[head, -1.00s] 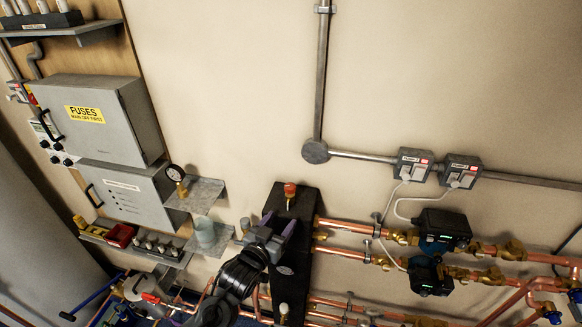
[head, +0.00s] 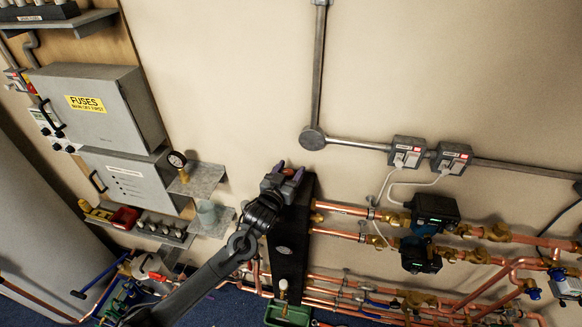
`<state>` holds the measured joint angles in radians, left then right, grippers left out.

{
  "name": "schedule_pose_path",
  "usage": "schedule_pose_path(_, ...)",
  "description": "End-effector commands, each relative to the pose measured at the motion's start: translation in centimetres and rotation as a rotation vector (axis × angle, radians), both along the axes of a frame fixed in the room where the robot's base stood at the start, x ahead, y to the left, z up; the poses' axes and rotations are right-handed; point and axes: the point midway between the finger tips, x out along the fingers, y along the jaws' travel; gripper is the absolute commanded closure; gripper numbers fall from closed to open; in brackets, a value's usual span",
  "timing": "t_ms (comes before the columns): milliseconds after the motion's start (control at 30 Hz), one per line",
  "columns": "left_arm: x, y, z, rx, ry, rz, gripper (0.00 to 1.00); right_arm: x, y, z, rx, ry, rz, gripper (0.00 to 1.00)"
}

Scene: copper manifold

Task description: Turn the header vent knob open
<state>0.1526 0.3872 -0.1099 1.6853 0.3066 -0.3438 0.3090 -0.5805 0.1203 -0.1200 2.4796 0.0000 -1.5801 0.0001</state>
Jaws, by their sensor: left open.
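The black header (head: 290,250) stands upright against the wall at the middle of the head view. Its red vent knob (head: 288,172) is at the top, mostly hidden by my left gripper. My left gripper (head: 289,169) is open at the header's top, with its purple fingertips on either side of the knob. I cannot tell whether the fingers touch the knob. My right gripper is not in view.
Copper pipes (head: 340,208) with dark pumps (head: 435,208) run right from the header. A shelf (head: 200,181) with a pressure gauge (head: 177,159) is to the left. A green container (head: 287,314) sits below the header.

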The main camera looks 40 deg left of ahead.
Motion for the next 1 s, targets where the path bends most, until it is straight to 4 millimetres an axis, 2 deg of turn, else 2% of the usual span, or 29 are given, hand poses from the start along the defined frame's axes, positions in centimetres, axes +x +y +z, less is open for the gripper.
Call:
schedule_pose_path(133, 0.77, 0.18, 0.08, -0.001, -0.001, 0.000, 0.39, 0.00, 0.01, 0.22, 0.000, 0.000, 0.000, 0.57)
schedule_pose_path(467, 0.94, 0.24, -0.01, -0.001, 0.000, -0.001, 0.39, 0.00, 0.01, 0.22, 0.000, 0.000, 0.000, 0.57)
schedule_pose_path(800, 0.92, 0.24, 0.00, -0.001, 0.000, 0.000, 0.90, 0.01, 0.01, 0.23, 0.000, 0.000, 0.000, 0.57)
schedule_pose_path(1000, 1.02, 0.27, 0.05, -0.006, -0.006, 0.061, 0.90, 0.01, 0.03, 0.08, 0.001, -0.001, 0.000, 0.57)
